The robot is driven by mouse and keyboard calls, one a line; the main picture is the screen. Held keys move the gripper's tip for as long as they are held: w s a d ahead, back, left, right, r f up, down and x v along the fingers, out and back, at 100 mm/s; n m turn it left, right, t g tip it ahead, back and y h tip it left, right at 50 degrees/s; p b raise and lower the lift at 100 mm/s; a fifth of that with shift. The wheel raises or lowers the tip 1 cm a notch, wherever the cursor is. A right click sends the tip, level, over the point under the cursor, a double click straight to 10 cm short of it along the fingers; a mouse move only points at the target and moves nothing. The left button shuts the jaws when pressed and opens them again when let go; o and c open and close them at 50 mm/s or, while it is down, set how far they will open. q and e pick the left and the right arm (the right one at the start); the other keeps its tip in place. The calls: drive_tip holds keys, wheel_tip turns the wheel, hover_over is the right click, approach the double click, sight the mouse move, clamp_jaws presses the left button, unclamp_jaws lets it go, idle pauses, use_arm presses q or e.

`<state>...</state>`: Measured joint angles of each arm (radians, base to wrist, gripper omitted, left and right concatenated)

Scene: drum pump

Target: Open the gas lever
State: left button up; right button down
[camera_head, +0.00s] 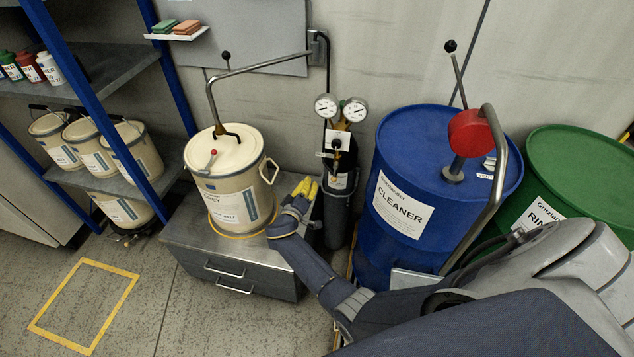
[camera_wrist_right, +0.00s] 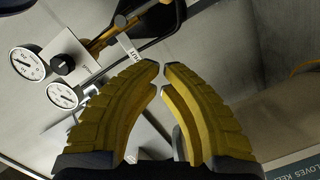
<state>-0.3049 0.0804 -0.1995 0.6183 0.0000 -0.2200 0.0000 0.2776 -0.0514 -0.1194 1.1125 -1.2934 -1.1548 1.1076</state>
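A dark gas cylinder (camera_head: 336,205) stands between the beige bucket and the blue drum. It carries two round gauges (camera_head: 341,108) and a white plate with a black knob (camera_head: 336,144). The gauges (camera_wrist_right: 45,78) and the black knob (camera_wrist_right: 62,64) also show in the right wrist view, at upper left. I cannot tell for certain which part is the gas lever. My right gripper (camera_head: 306,187), with yellow fingers, is just left of the cylinder, below the gauges. In the wrist view its fingertips (camera_wrist_right: 161,67) nearly meet, with nothing between them. My left gripper is not in view.
The beige bucket (camera_head: 228,180) stands on a grey drawer cabinet (camera_head: 190,247) close left of my gripper. A bent pipe (camera_head: 262,65) runs above it to the wall. The blue drum (camera_head: 405,160) with its pump and the green drum (camera_head: 572,165) stand right.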

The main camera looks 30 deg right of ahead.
sight(335, 174)
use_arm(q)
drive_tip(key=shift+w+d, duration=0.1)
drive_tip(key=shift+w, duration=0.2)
use_arm(e)
drive_tip(key=w+d+f, duration=0.3)
drive_tip(key=d, duration=0.5)
drive_tip(key=shift+d, duration=0.35)
drive_tip(key=shift+w, duration=0.1)
drive_tip(key=shift+s+d+f+n, duration=0.35)
drive_tip(key=shift+d+n, duration=0.05)
drive_tip(key=shift+d, duration=0.05)
